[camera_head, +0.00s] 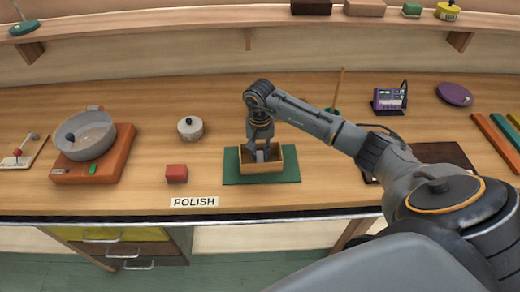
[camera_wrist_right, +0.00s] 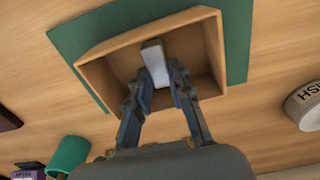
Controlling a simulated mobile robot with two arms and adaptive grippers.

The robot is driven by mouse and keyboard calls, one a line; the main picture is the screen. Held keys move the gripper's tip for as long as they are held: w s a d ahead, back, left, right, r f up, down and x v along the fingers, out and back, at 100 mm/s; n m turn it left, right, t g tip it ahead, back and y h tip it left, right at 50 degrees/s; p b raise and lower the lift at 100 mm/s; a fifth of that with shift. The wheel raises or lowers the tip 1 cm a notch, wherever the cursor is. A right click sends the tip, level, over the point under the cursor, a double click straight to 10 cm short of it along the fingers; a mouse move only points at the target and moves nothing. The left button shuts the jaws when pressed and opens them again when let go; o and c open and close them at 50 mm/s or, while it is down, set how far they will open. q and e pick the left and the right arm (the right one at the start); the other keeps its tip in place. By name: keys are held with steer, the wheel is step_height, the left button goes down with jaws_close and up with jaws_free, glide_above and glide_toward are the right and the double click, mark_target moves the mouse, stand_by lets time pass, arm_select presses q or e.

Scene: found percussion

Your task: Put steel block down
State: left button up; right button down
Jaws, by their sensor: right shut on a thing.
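My right gripper (camera_head: 263,152) reaches down into an open wooden box (camera_head: 266,168) on a green mat (camera_head: 288,177). In the right wrist view the gripper (camera_wrist_right: 161,88) is shut on the steel block (camera_wrist_right: 153,58), a pale grey bar. The block is inside the box's walls (camera_wrist_right: 119,38), over its floor. I cannot tell whether it touches the floor. In the head view the fingers largely hide the block. My left gripper is not in view.
A red block (camera_head: 176,173), a small round lidded tin (camera_head: 190,128) and a "POLISH" label (camera_head: 194,202) are left of the mat. A grey pan (camera_head: 91,138) on an orange base stands further left. A purple device (camera_head: 389,99) is at back right.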

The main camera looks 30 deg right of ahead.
mark_target(260, 155)
steer(key=shift+f, duration=0.15)
steer(key=c, duration=1.2)
jaws_free()
steer(key=shift+r, duration=0.2)
steer(key=shift+w+r, duration=0.1)
steer(key=shift+r, duration=0.2)
step_height(260, 155, up, 11)
steer(key=b, duration=0.4)
steer(key=shift+r, duration=0.2)
